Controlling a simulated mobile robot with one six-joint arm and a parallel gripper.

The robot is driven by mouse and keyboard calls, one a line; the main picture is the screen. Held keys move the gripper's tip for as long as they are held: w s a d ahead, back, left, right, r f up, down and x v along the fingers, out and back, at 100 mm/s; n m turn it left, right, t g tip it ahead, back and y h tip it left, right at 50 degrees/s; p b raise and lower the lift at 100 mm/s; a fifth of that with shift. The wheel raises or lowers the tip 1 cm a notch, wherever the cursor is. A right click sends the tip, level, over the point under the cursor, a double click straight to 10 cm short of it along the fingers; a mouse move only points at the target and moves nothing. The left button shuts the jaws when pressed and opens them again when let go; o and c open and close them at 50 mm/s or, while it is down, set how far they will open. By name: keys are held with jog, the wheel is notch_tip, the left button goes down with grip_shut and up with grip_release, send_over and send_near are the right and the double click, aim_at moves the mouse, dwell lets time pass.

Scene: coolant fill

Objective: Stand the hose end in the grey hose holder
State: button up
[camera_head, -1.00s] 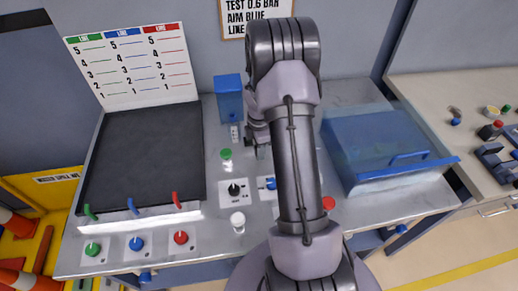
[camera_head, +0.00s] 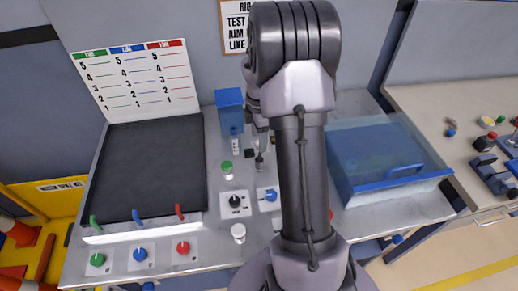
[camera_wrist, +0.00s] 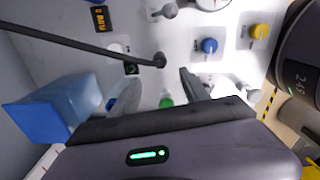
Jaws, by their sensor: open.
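A thin dark hose (camera_wrist: 85,42) runs in from the left in the wrist view. It ends in a small dark round end (camera_wrist: 160,61), just beyond my fingertips. My gripper (camera_wrist: 160,76) is open, with one finger on each side of the gap and nothing clearly between them. In the head view my gripper (camera_head: 262,142) is above the bench, partly hidden by my arm. A small dark tip shows below it; I cannot tell whether this is the hose end. I cannot make out the grey hose holder for certain.
A blue container (camera_head: 230,112) stands left of my gripper. A green-capped item (camera_head: 227,168), a black knob (camera_head: 235,201) and a white cap (camera_head: 238,232) are nearby. A blue lidded box (camera_head: 385,165) stands to the right. A black panel (camera_head: 145,168) lies left.

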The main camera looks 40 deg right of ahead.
notch_tip(320, 180, up, 4)
jog(key=shift+r+p, duration=0.15)
jog(key=shift+p, duration=0.15)
